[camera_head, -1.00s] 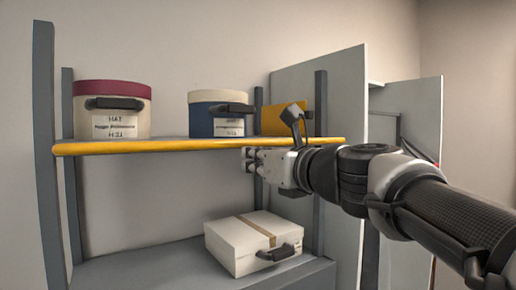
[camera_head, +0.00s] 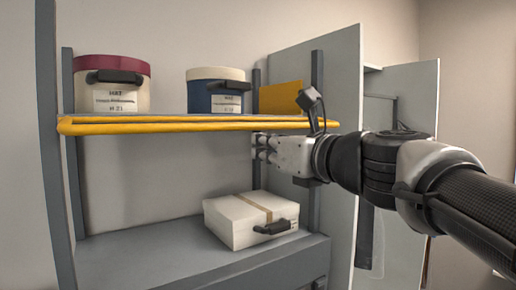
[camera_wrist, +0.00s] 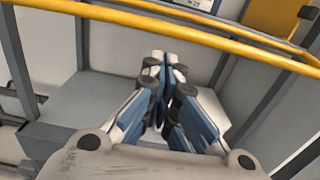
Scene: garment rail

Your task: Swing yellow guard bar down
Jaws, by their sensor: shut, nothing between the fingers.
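The yellow guard bar (camera_head: 170,127) runs across the front of the upper shelf in the head view, with rounded ends and a thin gap between its front rail and the shelf edge. It is roughly level. In the wrist view, its front rail (camera_wrist: 165,28) crosses the top of the picture. My gripper (camera_head: 258,147) is shut and empty, just below the bar toward its right end. In the wrist view the fingers (camera_wrist: 164,62) are together, below the front rail in the picture. I cannot tell whether they touch the bar.
Two round hat boxes, one red-lidded (camera_head: 113,84) and one blue (camera_head: 213,92), and a yellow box (camera_head: 281,97) stand on the upper shelf. A white case (camera_head: 250,218) lies on the lower shelf (camera_head: 165,255). Grey posts flank the shelves; a grey panel (camera_head: 345,150) stands right.

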